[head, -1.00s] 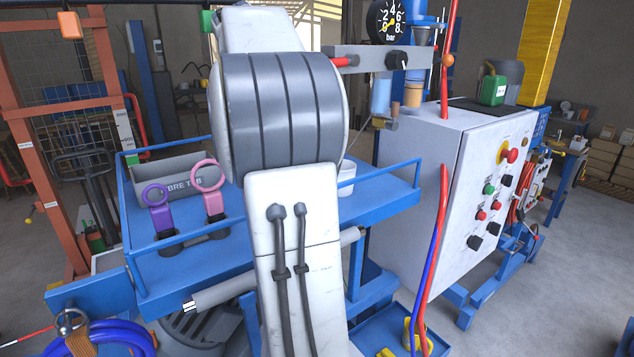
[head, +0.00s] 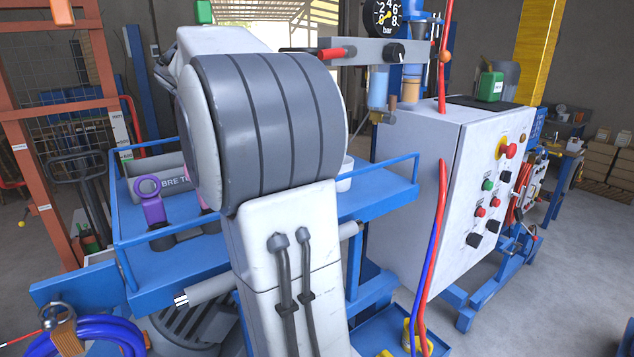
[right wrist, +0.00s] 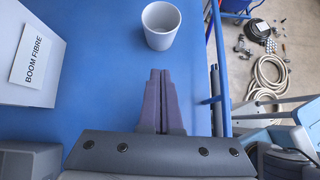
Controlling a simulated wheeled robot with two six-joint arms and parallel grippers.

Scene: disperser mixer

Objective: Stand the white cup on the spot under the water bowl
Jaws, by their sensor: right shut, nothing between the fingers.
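The white cup (right wrist: 161,26) stands upright on the blue table in the right wrist view, open side up and seemingly empty. In the head view only a sliver of the cup (head: 345,172) shows beside my arm. My right gripper (right wrist: 160,74) is shut and empty, pointing at the cup with a small gap between. The head view hides this gripper behind my arm. The bluish water bowl (head: 377,88) hangs under the grey bar below the gauge. The spot under it cannot be made out. My left gripper is not in view.
The blue table (head: 385,200) has a raised rail on its edges. A box labelled BOOM FIBRE (right wrist: 30,50) is left of my gripper. A white control cabinet (head: 450,190) stands at right.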

